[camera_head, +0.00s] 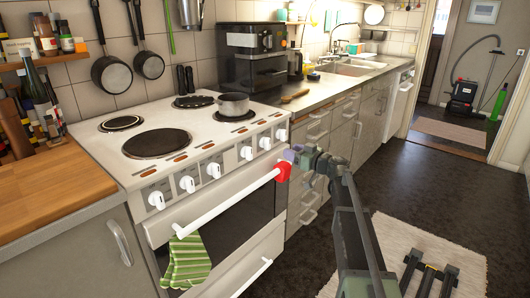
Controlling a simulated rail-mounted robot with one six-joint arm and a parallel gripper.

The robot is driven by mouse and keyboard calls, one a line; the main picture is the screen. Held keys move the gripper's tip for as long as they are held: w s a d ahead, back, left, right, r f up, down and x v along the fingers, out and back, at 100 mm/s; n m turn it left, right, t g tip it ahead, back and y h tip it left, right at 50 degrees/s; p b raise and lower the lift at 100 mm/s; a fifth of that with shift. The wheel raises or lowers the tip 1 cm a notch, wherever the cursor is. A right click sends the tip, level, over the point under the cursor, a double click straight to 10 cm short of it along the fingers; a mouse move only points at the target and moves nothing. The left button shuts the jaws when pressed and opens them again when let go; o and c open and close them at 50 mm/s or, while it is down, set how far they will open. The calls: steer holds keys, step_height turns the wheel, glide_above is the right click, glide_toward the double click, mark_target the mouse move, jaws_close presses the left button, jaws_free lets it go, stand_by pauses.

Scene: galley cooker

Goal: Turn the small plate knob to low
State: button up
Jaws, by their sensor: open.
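The white cooker (110,157) stands at the left with a row of several white knobs along its front panel. The knobs include a leftmost one (157,199), a middle one (214,170) and a rightmost one (281,135). I cannot read their markings or tell which belongs to the small plate. My gripper (289,156) is open and empty, in front of the panel's right end, just below the rightmost knob. Its fingers are small and hard to make out.
A striped green towel (187,262) hangs from the handle.

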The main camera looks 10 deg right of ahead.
mark_target(270, 144)
steer(key=x, duration=1)
steer(key=shift+a, duration=0.45)
steer(key=c, duration=0.7)
steer(key=shift+o, duration=0.2)
